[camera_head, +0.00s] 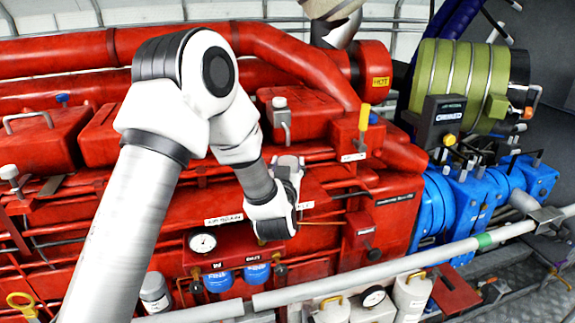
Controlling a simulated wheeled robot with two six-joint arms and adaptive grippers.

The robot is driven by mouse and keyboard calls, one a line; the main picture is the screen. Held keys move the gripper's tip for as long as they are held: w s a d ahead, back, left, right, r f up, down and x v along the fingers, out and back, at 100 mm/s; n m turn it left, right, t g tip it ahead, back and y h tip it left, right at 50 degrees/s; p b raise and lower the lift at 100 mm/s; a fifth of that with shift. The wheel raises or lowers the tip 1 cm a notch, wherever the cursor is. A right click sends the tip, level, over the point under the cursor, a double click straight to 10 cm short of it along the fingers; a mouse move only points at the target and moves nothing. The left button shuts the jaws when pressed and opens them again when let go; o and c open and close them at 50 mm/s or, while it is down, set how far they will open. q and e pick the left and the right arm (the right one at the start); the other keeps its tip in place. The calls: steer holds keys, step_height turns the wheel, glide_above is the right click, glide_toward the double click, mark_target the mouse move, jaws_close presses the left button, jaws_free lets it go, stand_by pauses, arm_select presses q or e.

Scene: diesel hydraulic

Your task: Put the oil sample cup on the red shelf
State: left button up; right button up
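My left arm comes in from the lower left, bends at the top and comes down in front of the red engine. Its gripper (289,172) is small and partly hidden by my own wrist; I cannot tell whether it is open or holds anything. A grey cup-like container with a dark top (155,291) stands at the lower left beside my arm; it may be the oil sample cup, but I cannot tell for sure. A small red plate (455,292) at the lower right may be the red shelf; nothing clear stands on it. My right gripper is not in view.
A pale rail (375,272) runs across the front. Blue filters (218,281) and a gauge (203,242) sit below the arm. White canisters (411,296) stand behind the rail. Blue pump parts (465,205) and a green ribbed cylinder (462,75) are at right.

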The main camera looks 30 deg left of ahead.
arm_select(q)
steer(key=shift+o, duration=0.8)
steer(key=shift+w, duration=0.1)
steer(key=shift+r, duration=0.1)
steer(key=shift+r+p, duration=0.4)
steer(key=b+v, duration=0.1)
steer(key=v, duration=0.1)
steer(key=f+b+v, duration=0.1)
steer(key=v, duration=0.2)
steer(key=shift+b, duration=0.4)
steer(key=b+v, duration=0.1)
steer(key=v, duration=0.6)
steer(key=shift+r+b, duration=0.3)
steer(key=shift+b, duration=0.05)
steer(key=shift+a, duration=0.1)
